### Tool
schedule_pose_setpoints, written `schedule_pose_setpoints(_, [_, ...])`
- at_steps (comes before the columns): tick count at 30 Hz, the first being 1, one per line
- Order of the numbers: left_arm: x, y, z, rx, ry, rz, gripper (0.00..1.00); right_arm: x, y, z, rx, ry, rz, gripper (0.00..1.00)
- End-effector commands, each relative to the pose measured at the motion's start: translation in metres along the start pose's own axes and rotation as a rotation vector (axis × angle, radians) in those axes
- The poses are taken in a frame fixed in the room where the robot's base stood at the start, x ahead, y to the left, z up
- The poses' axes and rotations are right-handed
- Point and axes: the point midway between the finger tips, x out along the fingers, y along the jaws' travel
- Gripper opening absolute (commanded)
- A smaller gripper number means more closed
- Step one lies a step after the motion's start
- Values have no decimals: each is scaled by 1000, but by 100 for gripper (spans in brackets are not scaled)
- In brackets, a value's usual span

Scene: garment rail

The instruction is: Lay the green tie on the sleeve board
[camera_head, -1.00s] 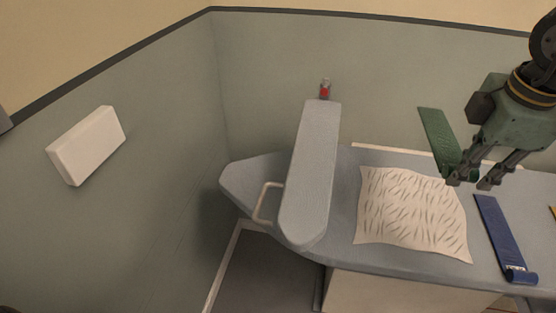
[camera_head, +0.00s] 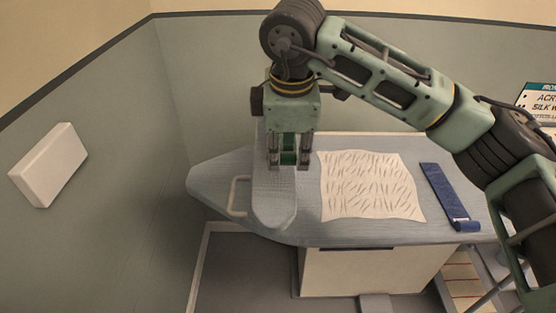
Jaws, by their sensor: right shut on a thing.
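My right gripper (camera_head: 289,163) points down over the sleeve board (camera_head: 273,206), the narrow grey padded board standing on the wider ironing table. It is shut on the green tie (camera_head: 288,156). Only a small dark green piece of the tie shows between the fingers; the rest is hidden behind the gripper and my arm. I cannot tell whether the tie touches the board. The far part of the sleeve board is also hidden. My left gripper is not in view.
A patterned cream cloth (camera_head: 368,188) lies on the table (camera_head: 330,232) right of the sleeve board. A rolled-end blue tie (camera_head: 446,191) lies farther right. A pale metal loop handle (camera_head: 236,196) is left of the board. A white box (camera_head: 48,165) is on the left wall.

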Motion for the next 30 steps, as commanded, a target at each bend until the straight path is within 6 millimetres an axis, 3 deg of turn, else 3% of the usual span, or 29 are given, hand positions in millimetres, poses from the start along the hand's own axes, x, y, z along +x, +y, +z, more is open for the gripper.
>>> schedule_pose_setpoints(5, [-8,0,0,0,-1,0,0,11,4,-16,1,0,0,0])
schedule_pose_setpoints(16, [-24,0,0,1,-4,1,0,49,-3,-18,1,0,-1,0])
schedule_pose_setpoints(26, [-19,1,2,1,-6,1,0,55,-4,-18,1,1,1,0])
schedule_pose_setpoints(27, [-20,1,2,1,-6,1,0,54,-4,-18,1,1,1,23])
schedule_pose_setpoints(30, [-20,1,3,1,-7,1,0,54,-4,-18,1,0,1,32])
